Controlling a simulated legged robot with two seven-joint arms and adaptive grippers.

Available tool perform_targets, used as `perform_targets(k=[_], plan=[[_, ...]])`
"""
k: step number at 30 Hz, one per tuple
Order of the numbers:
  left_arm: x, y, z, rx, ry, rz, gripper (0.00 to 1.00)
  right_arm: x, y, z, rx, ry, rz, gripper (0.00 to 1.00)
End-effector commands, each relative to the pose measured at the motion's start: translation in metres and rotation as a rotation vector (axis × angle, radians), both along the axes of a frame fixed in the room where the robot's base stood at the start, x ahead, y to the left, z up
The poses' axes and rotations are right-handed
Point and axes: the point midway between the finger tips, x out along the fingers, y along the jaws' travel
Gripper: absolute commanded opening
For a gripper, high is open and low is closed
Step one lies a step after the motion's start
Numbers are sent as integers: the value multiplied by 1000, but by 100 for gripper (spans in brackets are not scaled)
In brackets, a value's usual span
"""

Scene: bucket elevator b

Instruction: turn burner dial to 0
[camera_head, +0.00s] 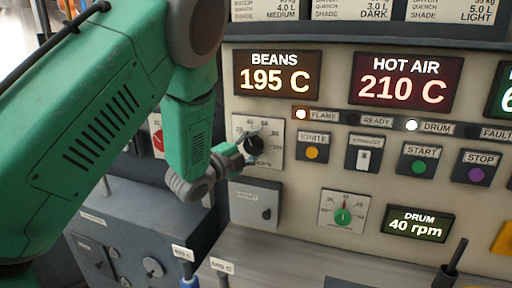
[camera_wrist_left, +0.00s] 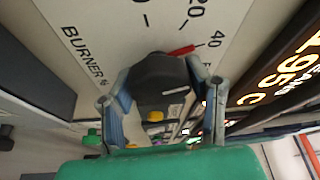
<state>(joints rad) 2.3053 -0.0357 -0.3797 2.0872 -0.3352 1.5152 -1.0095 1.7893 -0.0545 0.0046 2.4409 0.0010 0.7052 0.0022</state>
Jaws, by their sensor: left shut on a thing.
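The burner dial (camera_head: 254,144) is a black knob on a pale scale plate in the control panel. In the left wrist view the dial (camera_wrist_left: 160,78) has a red pointer (camera_wrist_left: 181,51), which points near the 40 mark, away from the 0 mark. The "BURNER %" label shows beside it. My left gripper (camera_head: 240,154) reaches the dial from the lower left. In the wrist view my left gripper (camera_wrist_left: 159,85) has one finger on each side of the knob and is shut on it. My right gripper is not in view.
Right of the dial are the yellow ignite button (camera_head: 311,152), a white switch (camera_head: 364,158) and the green start button (camera_head: 418,166). A green-centred drum dial (camera_head: 343,216) sits lower. The beans display (camera_head: 277,74) reads 195 C above. A dark ledge (camera_head: 300,262) runs below the panel.

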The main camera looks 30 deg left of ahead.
Motion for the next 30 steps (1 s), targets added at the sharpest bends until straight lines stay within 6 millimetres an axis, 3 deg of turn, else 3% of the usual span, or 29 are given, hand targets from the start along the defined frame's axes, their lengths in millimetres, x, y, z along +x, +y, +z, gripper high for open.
perform_targets(k=[8,30], plan=[[-1,-1,-8,-159,-31,-2,15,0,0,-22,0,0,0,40],[-1,-3,-11,-839,-186,0,15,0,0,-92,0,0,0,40]])
